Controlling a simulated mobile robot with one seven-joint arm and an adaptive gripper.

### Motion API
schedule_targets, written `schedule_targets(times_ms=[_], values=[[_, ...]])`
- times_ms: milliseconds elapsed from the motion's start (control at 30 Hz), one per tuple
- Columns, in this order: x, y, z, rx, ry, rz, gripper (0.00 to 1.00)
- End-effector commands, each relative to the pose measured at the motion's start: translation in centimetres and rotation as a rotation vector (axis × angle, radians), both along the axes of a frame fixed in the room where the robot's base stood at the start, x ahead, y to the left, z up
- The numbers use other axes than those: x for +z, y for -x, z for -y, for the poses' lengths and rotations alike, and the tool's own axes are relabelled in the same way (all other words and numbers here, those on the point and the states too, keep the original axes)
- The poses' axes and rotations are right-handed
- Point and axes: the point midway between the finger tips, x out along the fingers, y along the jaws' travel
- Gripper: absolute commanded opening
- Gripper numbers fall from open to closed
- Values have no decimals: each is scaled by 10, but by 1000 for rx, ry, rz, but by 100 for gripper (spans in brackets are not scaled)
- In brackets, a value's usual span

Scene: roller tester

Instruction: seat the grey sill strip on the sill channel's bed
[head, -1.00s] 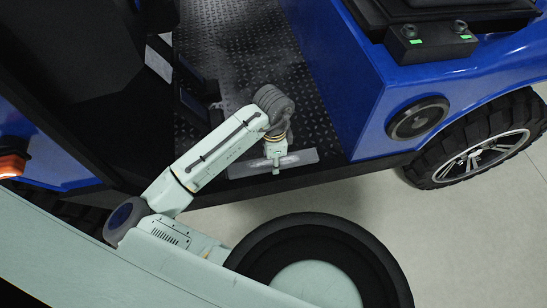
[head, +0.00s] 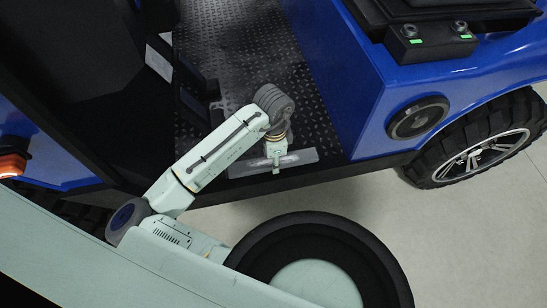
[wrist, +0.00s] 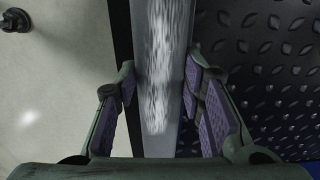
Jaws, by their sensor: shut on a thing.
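The grey sill strip (head: 303,157) lies lengthwise along the edge of the blue vehicle's doorway floor in the head view. In the wrist view the strip (wrist: 164,40) runs up the picture between my finger pads, with a bright mottled streak on its face. My gripper (head: 276,168) is shut on the strip near its middle; it also shows in the wrist view (wrist: 160,88). The black sill (head: 345,171) runs along the doorway edge beside the strip. The channel's bed is hidden, so I cannot tell whether the strip touches it.
Dark tread-plate floor (head: 225,50) lies behind the strip, with pedals (head: 190,100) at its left. A blue body panel (head: 345,80) rises on the right, near the strip's right end. A front wheel (head: 485,145) stands further right. Pale open floor (head: 400,215) lies outside the sill.

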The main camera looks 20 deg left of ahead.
Motion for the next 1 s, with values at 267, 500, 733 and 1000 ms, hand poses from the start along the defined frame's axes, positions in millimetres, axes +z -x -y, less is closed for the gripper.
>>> schedule_targets(times_ms=[267, 500, 733, 1000], values=[[-5, 0, 0, 0, 1, 1, 0], [-12, 0, 0, 0, 1, 1, 0], [-15, 0, 0, 0, 1, 1, 42], [-15, 0, 0, 0, 1, 1, 59]])
